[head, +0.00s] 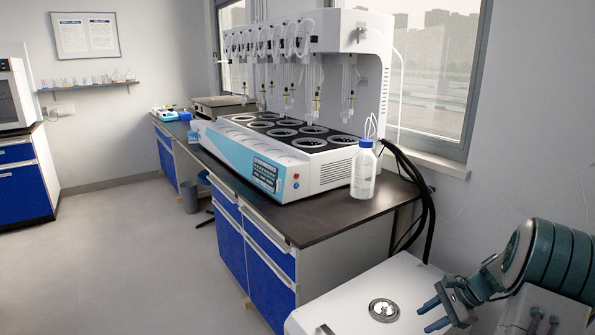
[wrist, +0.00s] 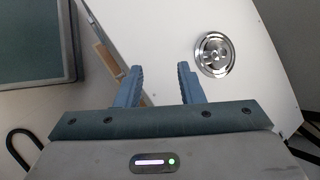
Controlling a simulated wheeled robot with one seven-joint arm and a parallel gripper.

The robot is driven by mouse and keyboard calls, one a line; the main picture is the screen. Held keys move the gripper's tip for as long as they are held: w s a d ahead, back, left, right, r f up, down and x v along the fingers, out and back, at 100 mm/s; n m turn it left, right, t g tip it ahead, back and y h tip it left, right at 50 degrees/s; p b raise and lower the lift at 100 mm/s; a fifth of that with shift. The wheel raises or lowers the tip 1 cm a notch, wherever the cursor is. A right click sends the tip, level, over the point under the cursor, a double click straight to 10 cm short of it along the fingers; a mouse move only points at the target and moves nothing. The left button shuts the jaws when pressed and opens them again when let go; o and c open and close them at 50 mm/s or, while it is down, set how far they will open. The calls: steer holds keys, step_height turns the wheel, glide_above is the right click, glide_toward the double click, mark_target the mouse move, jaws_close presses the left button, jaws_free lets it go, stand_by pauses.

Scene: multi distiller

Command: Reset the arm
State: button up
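My gripper (head: 432,315) is at the lower right of the head view, above a white surface (head: 350,285) with a round metal fitting (head: 383,309). My arm is folded at the right edge. The wrist view shows both blue fingers of my gripper (wrist: 160,85) spread apart with nothing between them. The metal fitting (wrist: 214,55) lies beyond the right finger there.
A dark-topped bench (head: 330,213) with blue drawers carries a multi-station distiller (head: 290,150) and a clear blue-capped bottle (head: 364,172) near its right end. Black hoses (head: 428,195) hang off that end. The floor (head: 130,250) at left is clear. A grey bin (head: 189,197) stands by the bench.

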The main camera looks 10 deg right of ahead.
steer(key=s+a+r+n+g+h+p, duration=0.1)
steer(key=s+a+r+n+h+p, duration=0.2)
steer(key=a+r, duration=0.65)
steer(key=s+a+r+n+g+h+p, duration=0.1)
steer(key=s+a+r+n+p, duration=0.4)
steer(key=a+r, duration=0.4)
steer(key=s+a+r+n+t+h+p, duration=0.1)
steer(key=s+a+r+n+h+p, duration=0.1)
steer(key=s+a+r+n+p, duration=0.5)
steer(key=shift+s+r+n+t+h, duration=0.35)
steer(key=shift+s+r+n, duration=0.75)
steer(key=shift+s+r, duration=1.25)
steer(key=shift+s+a+f, duration=0.1)
steer(key=shift+s+f, duration=0.1)
steer(key=shift+f, duration=0.05)
